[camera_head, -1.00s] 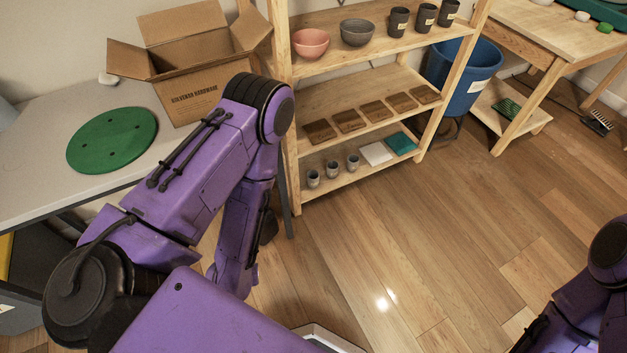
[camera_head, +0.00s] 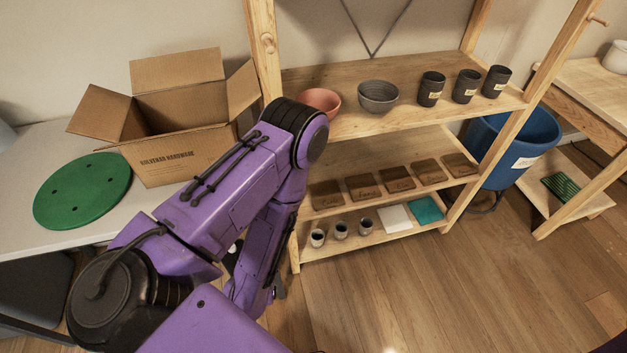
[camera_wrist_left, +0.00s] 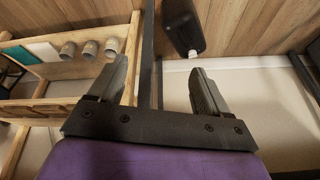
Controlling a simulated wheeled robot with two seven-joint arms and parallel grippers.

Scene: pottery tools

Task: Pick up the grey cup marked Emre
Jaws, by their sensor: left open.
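Three small grey cups stand in a row on the lowest shelf in the head view: the left cup (camera_head: 317,238), the middle cup (camera_head: 341,231) and the right cup (camera_head: 365,227). I cannot read any name on them. Three dark grey cups with pale labels, a left one (camera_head: 431,90), a middle one (camera_head: 466,87) and a right one (camera_head: 496,82), stand on the upper shelf; their lettering is too small to read. My left gripper (camera_wrist_left: 158,82) is open and empty in the wrist view, with the small cups beyond its left finger. My right gripper is out of view.
The wooden rack's middle shelf holds several brown name boards (camera_head: 363,187); a white tile (camera_head: 394,218) and a teal tile (camera_head: 427,210) lie beside the small cups. A cardboard box (camera_head: 177,150) sits on the left table.

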